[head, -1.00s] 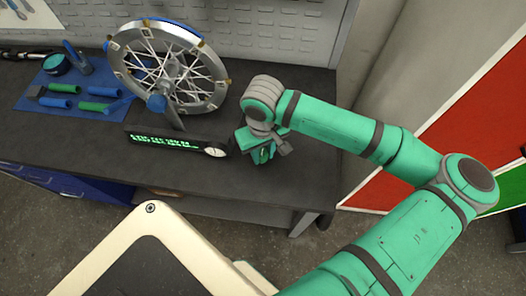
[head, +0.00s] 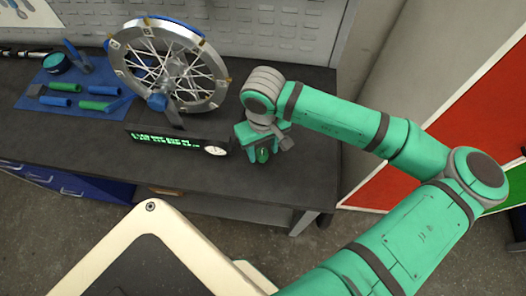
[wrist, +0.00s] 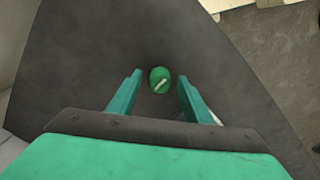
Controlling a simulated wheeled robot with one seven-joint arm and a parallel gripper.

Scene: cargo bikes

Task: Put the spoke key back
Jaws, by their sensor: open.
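A small green rounded piece with a pale mark on top, which looks like the spoke key (wrist: 160,80), is on the dark bench top in the wrist view. My gripper (wrist: 159,88) points down over the bench, its two green fingers apart, one on each side of the piece in the picture. I cannot tell the height gap between the fingertips and it. In the head view my gripper (head: 262,143) is near the bench's front right, with the green piece (head: 263,155) just below and between the fingers.
A spoked wheel (head: 168,62) stands on the bench behind a dark display unit (head: 175,143) with green text and a dial, just left of my gripper. A blue mat (head: 35,102) with blue and green tubes and tools lies at left. The bench right of my gripper is clear.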

